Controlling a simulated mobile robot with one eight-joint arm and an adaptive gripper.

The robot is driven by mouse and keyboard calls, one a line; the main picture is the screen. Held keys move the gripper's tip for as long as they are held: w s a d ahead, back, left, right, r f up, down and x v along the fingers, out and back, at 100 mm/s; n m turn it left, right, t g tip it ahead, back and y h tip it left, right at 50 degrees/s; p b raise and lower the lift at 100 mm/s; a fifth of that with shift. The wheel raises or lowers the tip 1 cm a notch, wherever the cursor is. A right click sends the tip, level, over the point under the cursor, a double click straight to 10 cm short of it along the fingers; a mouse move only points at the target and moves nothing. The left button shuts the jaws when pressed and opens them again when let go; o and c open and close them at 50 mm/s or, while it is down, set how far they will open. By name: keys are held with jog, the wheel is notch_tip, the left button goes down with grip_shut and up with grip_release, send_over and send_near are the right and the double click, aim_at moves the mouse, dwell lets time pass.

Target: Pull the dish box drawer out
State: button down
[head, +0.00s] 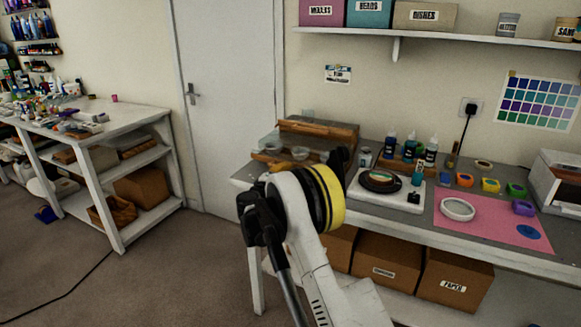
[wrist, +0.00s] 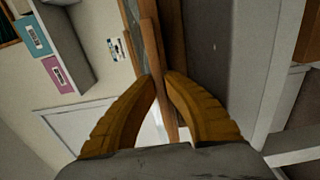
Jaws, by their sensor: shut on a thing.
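The dish box (head: 345,131) is a wooden box with a grey top at the left end of the workbench. Its drawer (head: 268,159) appears to stand out at the front, with pale round dishes (head: 300,153) showing in it. In the wrist view, my gripper (wrist: 162,78) has its two ochre fingers closed on a thin wooden piece, which looks like the drawer's front or handle (wrist: 151,45). In the head view my arm hides the fingertips and part of the drawer.
The workbench (head: 400,214) holds bottles (head: 431,152), a white device with a dark disc (head: 381,181), and a pink mat (head: 485,225) with a white ring and colour cups nearby. Boxes (head: 386,262) stand beneath. A shelf (head: 440,36) hangs above.

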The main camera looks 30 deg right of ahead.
jog(key=v, duration=0.7)
jog(key=shift+s+a, duration=0.25)
jog(key=shift+a, duration=0.05)
jog(key=c, duration=1.5)
grip_release()
jog(key=shift+o, duration=0.2)
jog(key=shift+a, duration=0.1)
jog(key=v, duration=1.2)
